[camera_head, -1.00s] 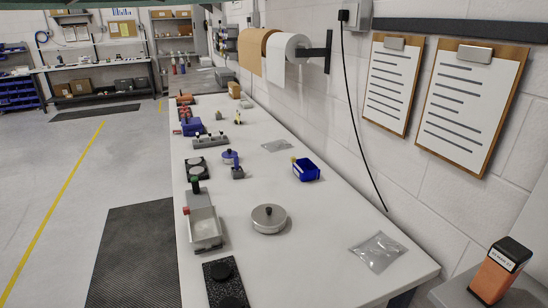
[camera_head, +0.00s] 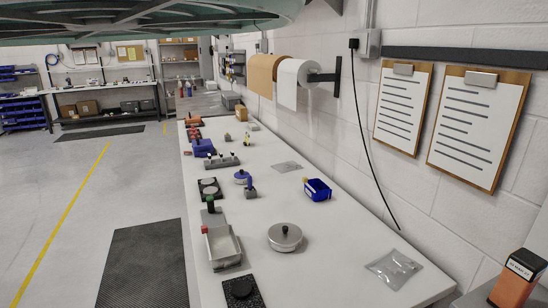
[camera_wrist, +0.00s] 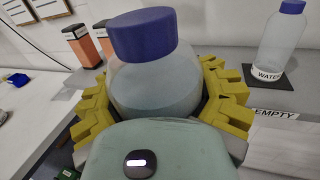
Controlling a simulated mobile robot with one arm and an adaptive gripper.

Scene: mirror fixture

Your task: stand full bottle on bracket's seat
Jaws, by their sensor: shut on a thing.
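My gripper (camera_wrist: 162,98) shows in the wrist view with its yellow fingers shut around a clear bottle (camera_wrist: 155,82) with a blue cap. The bottle is close to the camera and looks roughly upright; its lower part is hidden behind my gripper's body. Its contents look pale and greyish. A second clear bottle (camera_wrist: 284,45) with a blue cap and a WATER label stands on a dark pad at the right. I cannot pick out the bracket or its seat in either view. The head view does not show my gripper or the bottles.
An EMPTY label (camera_wrist: 275,115) is on the surface edge at right in the wrist view. Orange boxes with dark tops (camera_wrist: 82,45) stand behind the held bottle. The long white bench (camera_head: 330,235) holds a round lidded tin (camera_head: 285,237), a blue bin (camera_head: 317,189) and a plastic bag (camera_head: 393,269).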

